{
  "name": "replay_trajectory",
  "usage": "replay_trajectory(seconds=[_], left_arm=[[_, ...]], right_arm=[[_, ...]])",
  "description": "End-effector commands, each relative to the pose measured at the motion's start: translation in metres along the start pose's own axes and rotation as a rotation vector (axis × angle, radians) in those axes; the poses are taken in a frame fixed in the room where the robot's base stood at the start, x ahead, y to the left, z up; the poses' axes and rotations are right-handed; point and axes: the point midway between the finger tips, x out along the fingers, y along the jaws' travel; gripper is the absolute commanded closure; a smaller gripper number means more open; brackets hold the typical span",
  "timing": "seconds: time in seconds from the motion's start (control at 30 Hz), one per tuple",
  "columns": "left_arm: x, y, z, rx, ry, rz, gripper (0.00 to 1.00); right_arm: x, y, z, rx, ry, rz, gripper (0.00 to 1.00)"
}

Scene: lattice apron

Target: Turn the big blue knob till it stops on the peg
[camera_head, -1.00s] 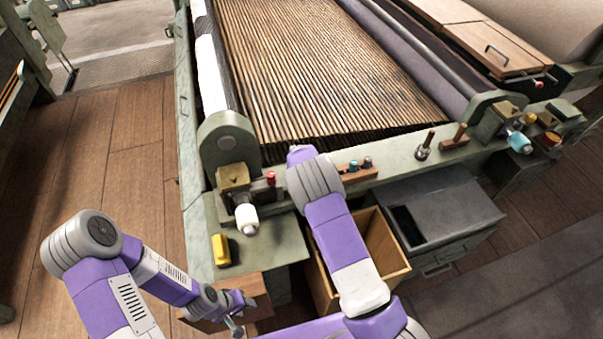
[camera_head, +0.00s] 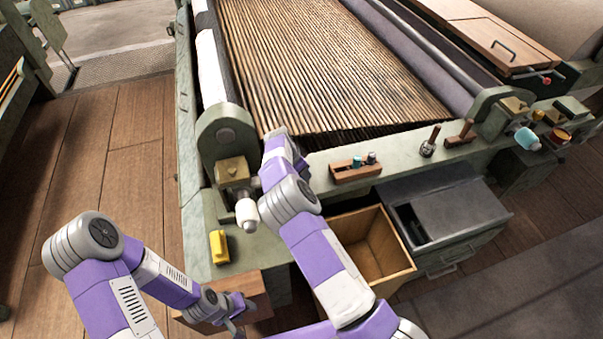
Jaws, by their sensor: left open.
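The big blue knob (camera_head: 527,138) is a light blue cylinder at the right end of the machine's front rail, below a brass block (camera_head: 514,106). I cannot make out the peg clearly. My left gripper (camera_head: 240,317) is at the bottom of the view, open and empty, beside a small wooden ledge, far from the blue knob. My right arm reaches up the middle to the left part of the rail. Its gripper is hidden, and nothing of mine touches the blue knob.
A white knob (camera_head: 246,213) and a yellow block (camera_head: 218,246) are at the left end. A wooden holder (camera_head: 345,172) with small knobs sits on the rail. An open wooden bin (camera_head: 392,262) and a grey cabinet (camera_head: 452,205) stand below. Wooden handles (camera_head: 462,134) rise near the blue knob.

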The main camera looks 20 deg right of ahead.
Motion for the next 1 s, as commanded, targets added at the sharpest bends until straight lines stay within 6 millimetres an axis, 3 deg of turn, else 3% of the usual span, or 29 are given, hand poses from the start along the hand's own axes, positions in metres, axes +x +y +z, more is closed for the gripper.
replay_trajectory(seconds=[0.43,1.0], left_arm=[[0.022,-0.008,-0.001,0.000,0.000,0.000,0.57],[0.027,-0.010,-0.001,0.000,0.000,0.000,0.57]], right_arm=[[0.002,-0.002,0.000,0.308,-0.003,0.126,0.80],[0.001,-0.002,0.000,0.414,-0.005,0.172,0.80]])
